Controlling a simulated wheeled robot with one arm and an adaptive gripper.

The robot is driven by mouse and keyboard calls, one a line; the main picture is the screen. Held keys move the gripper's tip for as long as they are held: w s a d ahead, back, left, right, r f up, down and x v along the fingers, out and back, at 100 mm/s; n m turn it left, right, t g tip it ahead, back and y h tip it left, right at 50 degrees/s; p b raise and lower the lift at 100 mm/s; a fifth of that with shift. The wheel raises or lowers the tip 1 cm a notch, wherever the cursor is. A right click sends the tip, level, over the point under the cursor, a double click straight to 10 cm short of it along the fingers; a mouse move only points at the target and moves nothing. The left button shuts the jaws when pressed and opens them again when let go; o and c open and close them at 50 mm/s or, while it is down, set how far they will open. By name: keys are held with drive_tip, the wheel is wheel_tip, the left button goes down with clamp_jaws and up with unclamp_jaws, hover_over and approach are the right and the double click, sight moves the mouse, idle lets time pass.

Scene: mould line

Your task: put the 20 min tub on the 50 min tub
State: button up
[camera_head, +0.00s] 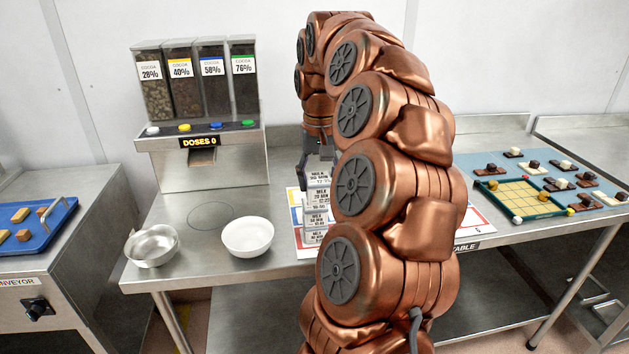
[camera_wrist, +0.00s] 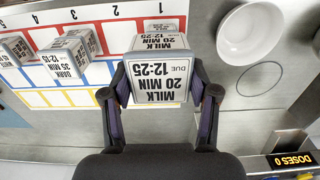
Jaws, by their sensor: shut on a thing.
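My gripper (camera_wrist: 163,98) is shut on the 20 min tub (camera_wrist: 160,80), a white block labelled MILK 20 MIN, due 12-25. In the head view this tub (camera_head: 318,190) is held upright below my gripper, which my arm partly hides. Another white tub (camera_head: 314,232) shows just below it there; its small label appears to read MILK 50 MIN. I cannot tell whether the two tubs touch.
A DARK 35 MIN tub (camera_wrist: 66,60) and another tub (camera_wrist: 14,48) stand on the coloured, numbered mat (camera_wrist: 110,12). A white bowl (camera_head: 248,236) and a metal bowl (camera_head: 152,246) stand left. The cocoa dispenser (camera_head: 200,150) is behind. A green game board (camera_head: 518,196) lies right.

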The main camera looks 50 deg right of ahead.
sight(314, 184)
drive_tip(key=shift+w+d+f+p, duration=0.15)
drive_tip(key=shift+w+d, duration=0.2)
drive_tip(key=shift+w, duration=0.2)
drive_tip(key=shift+w+d+p, duration=0.15)
drive_tip(key=shift+w+d, duration=0.2)
drive_tip(key=shift+w, duration=0.2)
drive_tip(key=shift+w+d+f+p, duration=0.15)
drive_tip(key=shift+w+d, duration=0.2)
drive_tip(key=shift+w, duration=0.2)
drive_tip(key=shift+f+p, duration=0.55)
drive_tip(key=shift+f, duration=1.1)
drive_tip(key=shift+f, duration=0.15)
drive_tip(key=o, duration=1.2)
drive_tip(key=shift+o, duration=0.2)
wheel_tip(314, 184, up, 12)
drive_tip(key=shift+r+p, duration=0.2)
drive_tip(key=shift+p, duration=0.1)
